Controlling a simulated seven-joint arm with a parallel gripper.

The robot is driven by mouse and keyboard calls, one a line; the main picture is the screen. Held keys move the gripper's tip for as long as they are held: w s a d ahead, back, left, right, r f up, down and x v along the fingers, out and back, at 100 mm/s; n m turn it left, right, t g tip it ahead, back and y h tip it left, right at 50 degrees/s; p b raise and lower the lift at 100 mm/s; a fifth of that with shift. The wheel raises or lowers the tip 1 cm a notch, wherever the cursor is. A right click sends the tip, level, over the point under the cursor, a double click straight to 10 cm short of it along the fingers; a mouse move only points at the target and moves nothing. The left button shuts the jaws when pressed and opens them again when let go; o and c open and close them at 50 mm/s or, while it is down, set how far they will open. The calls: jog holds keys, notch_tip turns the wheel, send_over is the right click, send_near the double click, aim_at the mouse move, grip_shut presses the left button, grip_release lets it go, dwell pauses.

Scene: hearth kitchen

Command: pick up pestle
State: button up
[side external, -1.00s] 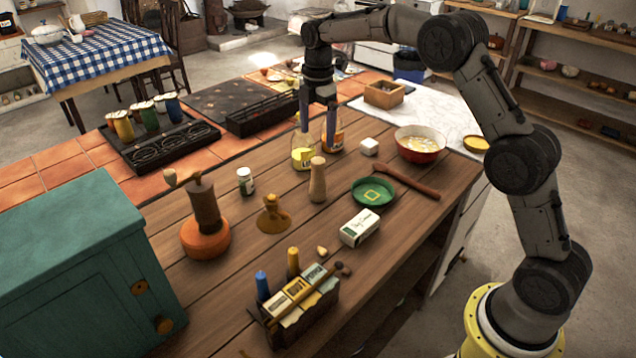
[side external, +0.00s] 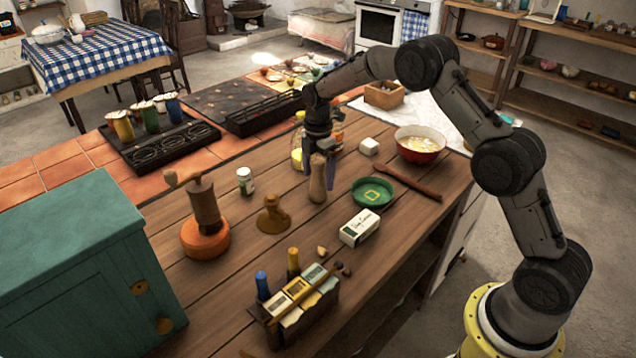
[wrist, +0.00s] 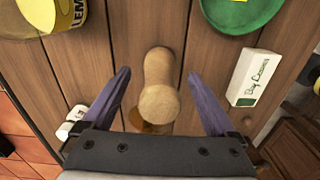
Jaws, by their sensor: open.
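The pestle (side external: 318,184) is a light wooden piece with a rounded knob on top, standing upright on the wooden counter. In the wrist view the pestle (wrist: 159,98) is seen from above, between the two fingers. My gripper (side external: 319,172) points down over it, with its fingers around the upper part of the pestle. In the wrist view my gripper (wrist: 159,73) is open, and a gap shows on both sides of the pestle.
A green bowl (side external: 359,200) and a white box (side external: 352,233) stand right of the pestle. A brown stopper-shaped object (side external: 266,222) is to its left. A yellow-labelled bottle (wrist: 62,16) is close behind. A wooden grinder (side external: 205,212) and a red bowl (side external: 418,155) are farther off.

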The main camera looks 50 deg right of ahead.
jog(key=shift+f, duration=1.05)
grip_shut()
jog(key=shift+r, duration=0.1)
